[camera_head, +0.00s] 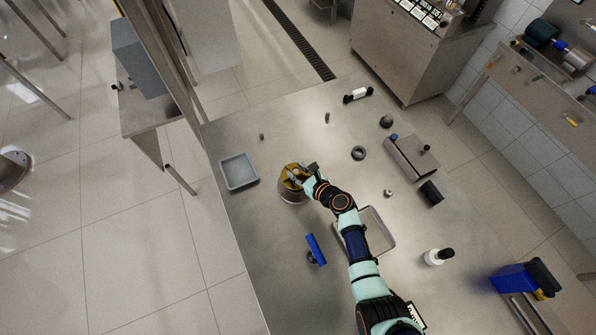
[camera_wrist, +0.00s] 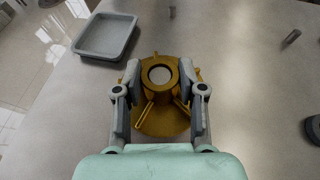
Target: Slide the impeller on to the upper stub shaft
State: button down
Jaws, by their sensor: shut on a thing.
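The gold-coloured impeller (camera_wrist: 163,115), with a round hub and thin vanes on a disc, sits between the fingers of my gripper (camera_wrist: 160,80) in the wrist view. The gripper is shut on its hub, one finger on each side. The hub bore faces the wrist camera and looks pale inside; I cannot tell whether a shaft is in it. In the head view the impeller (camera_head: 291,177) is at the end of my arm, over a grey round metal body (camera_head: 293,196). I cannot tell whether they touch. The upper stub shaft is not clearly visible.
A grey tray (camera_head: 239,171) lies to the left, and another tray (camera_head: 381,229) lies partly under my arm. A blue-handled tool (camera_head: 316,249) is in front.

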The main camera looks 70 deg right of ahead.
notch_tip(320, 180, down, 2)
jog(key=shift+f+b, duration=0.15)
jog(key=shift+b, duration=0.65)
jog(key=c, duration=1.1)
grip_release()
jog(key=shift+f, duration=0.1)
jog(key=shift+c, duration=0.2)
jog(key=o, duration=0.5)
jog(key=shift+o, duration=0.2)
jog(key=shift+s, duration=0.1)
jog(key=p+v, duration=0.3)
jog(key=v, duration=1.4)
jog(key=shift+r, duration=0.2)
